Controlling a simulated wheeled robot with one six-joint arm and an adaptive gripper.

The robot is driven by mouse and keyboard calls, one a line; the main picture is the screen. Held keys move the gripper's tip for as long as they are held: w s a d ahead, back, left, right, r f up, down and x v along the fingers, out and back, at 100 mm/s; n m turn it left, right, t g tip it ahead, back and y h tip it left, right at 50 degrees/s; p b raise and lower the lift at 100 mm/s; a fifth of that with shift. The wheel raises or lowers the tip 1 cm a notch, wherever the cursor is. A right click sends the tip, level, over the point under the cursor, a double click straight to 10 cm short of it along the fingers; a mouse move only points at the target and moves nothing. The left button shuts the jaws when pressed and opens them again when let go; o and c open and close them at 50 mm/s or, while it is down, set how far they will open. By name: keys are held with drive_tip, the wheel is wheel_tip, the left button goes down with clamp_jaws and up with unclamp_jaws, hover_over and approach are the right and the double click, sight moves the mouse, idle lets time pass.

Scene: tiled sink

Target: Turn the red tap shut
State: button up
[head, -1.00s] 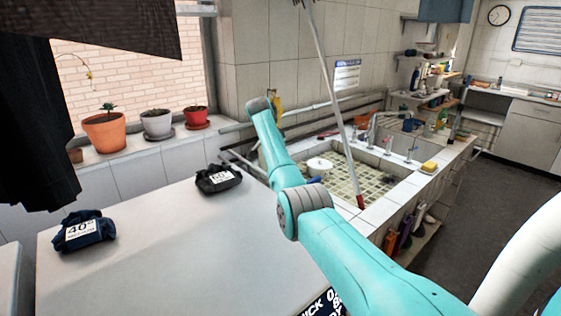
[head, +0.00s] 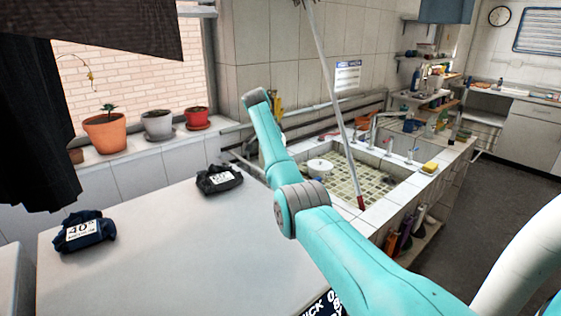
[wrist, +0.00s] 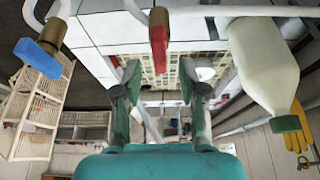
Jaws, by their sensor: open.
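The red tap (wrist: 158,48) is a red lever on a brass fitting, at the top middle of the wrist view. Its lever points down the picture, towards my gripper. My gripper (wrist: 160,84) is open, with one finger on each side of the lever's line. The lever's lower end shows near the level of the fingertips; I cannot tell whether it is between them in depth. No contact is visible. In the head view my arm hides the gripper, and I cannot make out the red tap.
A blue tap (wrist: 38,58) on a brass fitting is at the left of the wrist view. A whitish bottle with a green cap (wrist: 262,65) is close on the right. A tiled sink (head: 400,192) with a leaning pole (head: 335,90) stands beyond my arm.

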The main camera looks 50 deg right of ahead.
drive_tip(key=v, duration=0.8)
drive_tip(key=shift+a+r, duration=0.15)
drive_tip(key=shift+r, duration=0.2)
